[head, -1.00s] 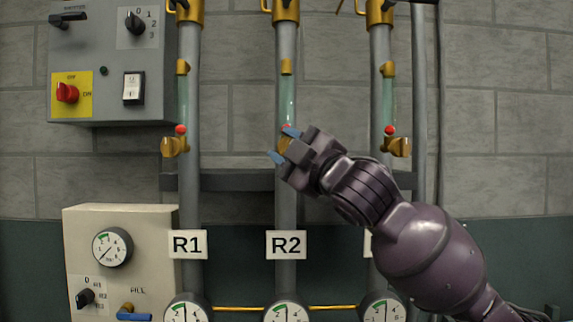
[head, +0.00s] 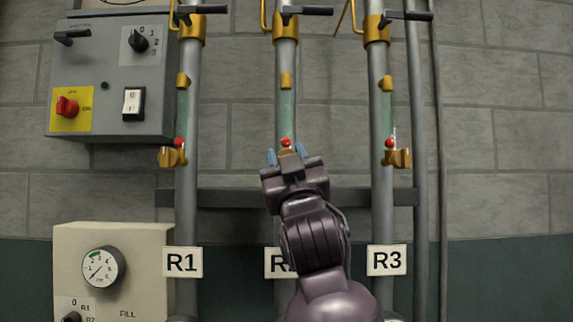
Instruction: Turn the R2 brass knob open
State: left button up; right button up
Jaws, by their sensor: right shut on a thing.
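The R2 brass knob (head: 287,153) sits on the middle grey pipe, just under a red ball (head: 285,142) and the pale green sight tube (head: 286,115). Only a little of the knob shows between my blue fingertips. My right gripper (head: 286,157) points up, with one finger on each side of the knob, and is shut on it. The white R2 label (head: 272,264) is partly covered by my right arm. My left gripper is out of view.
The R1 knob (head: 172,157) and R3 knob (head: 398,158) sit on the pipes to either side. A dark rail (head: 232,197) runs behind the pipes. A grey switch box (head: 118,75) and a beige gauge box (head: 140,268) stand at left.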

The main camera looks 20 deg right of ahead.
jog(key=shift+f+m+h+b, duration=0.1)
jog(key=shift+m+h+b, duration=0.25)
jog(key=shift+m+h, duration=2.3)
jog(key=shift+m+g+h, duration=0.4)
jog(key=shift+m+h, duration=0.15)
jog(key=shift+m, duration=0.2)
jog(key=o, duration=0.8)
jog(key=shift+o, duration=0.4)
